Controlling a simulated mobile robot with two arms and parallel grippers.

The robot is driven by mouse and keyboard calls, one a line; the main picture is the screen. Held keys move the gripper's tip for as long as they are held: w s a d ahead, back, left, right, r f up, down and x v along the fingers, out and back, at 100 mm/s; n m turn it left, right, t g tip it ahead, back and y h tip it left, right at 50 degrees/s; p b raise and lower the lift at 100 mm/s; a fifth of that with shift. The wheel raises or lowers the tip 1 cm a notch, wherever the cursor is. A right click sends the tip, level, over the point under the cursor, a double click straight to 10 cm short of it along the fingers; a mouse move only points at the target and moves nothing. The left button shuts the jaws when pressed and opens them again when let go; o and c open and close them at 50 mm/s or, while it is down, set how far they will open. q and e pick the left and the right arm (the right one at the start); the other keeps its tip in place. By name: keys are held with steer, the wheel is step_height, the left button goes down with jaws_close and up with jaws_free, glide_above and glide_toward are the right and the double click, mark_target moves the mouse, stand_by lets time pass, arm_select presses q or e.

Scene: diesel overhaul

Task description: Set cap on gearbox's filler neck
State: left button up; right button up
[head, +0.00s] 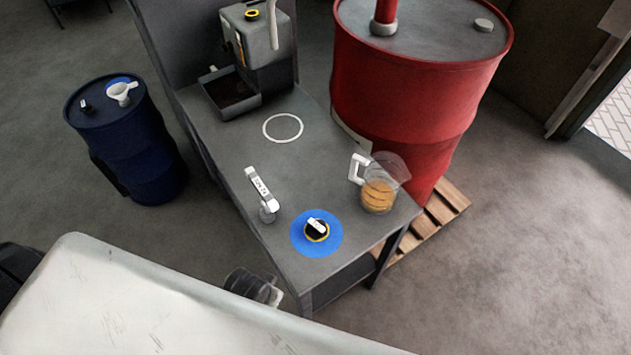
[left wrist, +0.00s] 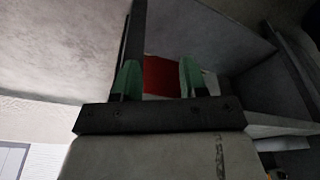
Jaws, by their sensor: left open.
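The cap (head: 316,229), dark with a yellow rim and a white grip bar on top, lies on a blue round mat (head: 298,240) near the bench's front end. The gearbox (head: 264,48) is a grey box at the bench's far end. Its filler neck (head: 252,14) shows as a yellow ring with a dark centre on top. My left gripper (left wrist: 158,82) shows in the left wrist view, with two green fingertips apart and nothing between them. A red surface shows beyond them. I cannot make out the left gripper in the head view. My right gripper is not in view.
A jug (head: 378,194) with amber liquid stands right of the mat, and a white-handled tool (head: 262,190) stands left. A white ring (head: 283,128) marks a clear bench patch. A red drum (head: 410,85) stands beside the bench; a blue drum (head: 135,150) stands left.

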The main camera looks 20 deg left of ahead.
arm_select(q)
steer(key=w+d+r+n+h+p, duration=0.1)
steer(key=w+d+r+p, duration=0.1)
steer(key=r, duration=0.5)
steer(key=w+d+r+p, duration=0.2)
steer(key=r, duration=0.6)
steer(key=w+d+n+g+h+p, duration=0.1)
steer(key=w+d+n+h+p, duration=0.15)
steer(key=w+d, duration=0.35)
arm_select(e)
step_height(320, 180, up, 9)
steer(key=p, duration=0.1)
arm_select(q)
steer(key=n+g+y+b, duration=0.1)
steer(key=n+g+y, duration=0.15)
steer(key=n, duration=0.95)
glide_above(316, 224)
steer(key=shift+a+m, duration=0.2)
steer(key=shift+m, duration=0.05)
step_height(316, 224, down, 5)
steer(key=b, duration=0.6)
steer(key=shift+f, duration=1.3)
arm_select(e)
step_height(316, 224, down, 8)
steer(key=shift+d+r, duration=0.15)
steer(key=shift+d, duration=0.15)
